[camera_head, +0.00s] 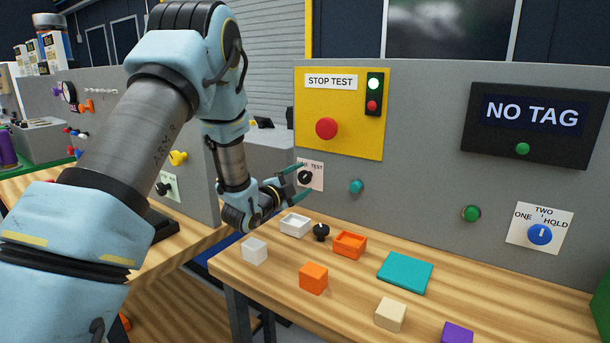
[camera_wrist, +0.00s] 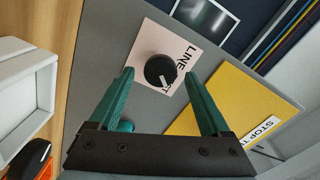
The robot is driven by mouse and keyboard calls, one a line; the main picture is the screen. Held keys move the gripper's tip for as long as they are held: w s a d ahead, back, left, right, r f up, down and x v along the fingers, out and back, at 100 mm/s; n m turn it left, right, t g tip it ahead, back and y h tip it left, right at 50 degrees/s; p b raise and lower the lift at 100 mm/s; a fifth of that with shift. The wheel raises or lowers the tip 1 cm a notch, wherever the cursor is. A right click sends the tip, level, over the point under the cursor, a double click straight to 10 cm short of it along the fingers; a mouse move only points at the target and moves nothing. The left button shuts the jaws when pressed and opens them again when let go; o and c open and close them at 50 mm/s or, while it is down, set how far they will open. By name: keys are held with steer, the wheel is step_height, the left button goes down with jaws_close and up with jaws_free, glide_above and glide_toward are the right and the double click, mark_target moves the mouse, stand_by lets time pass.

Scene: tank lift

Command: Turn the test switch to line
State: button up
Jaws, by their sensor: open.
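The test switch (camera_wrist: 160,70) is a round black knob with a pale pointer mark on a light pink label plate (camera_wrist: 145,98). The label reads LINE and, partly covered, TEST. In the head view the switch (camera_head: 305,177) sits on the grey panel below the yellow stop-test board. My gripper (camera_head: 297,174) is open, its two green fingers reaching toward the knob. In the wrist view my gripper (camera_wrist: 160,72) has a finger on each side of the knob, with gaps showing. I cannot tell how deep the fingertips reach. The pointer mark points toward the lower right in the wrist view.
The yellow board (camera_head: 343,147) with a red button (camera_head: 327,128) is just above the switch. A teal button (camera_head: 356,186) sticks out to its right. Below, the wooden table holds a white tray (camera_head: 294,225), a black knob-like piece (camera_head: 321,232) and several blocks.

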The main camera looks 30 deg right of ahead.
steer(key=shift+x, duration=1.1)
jaws_close()
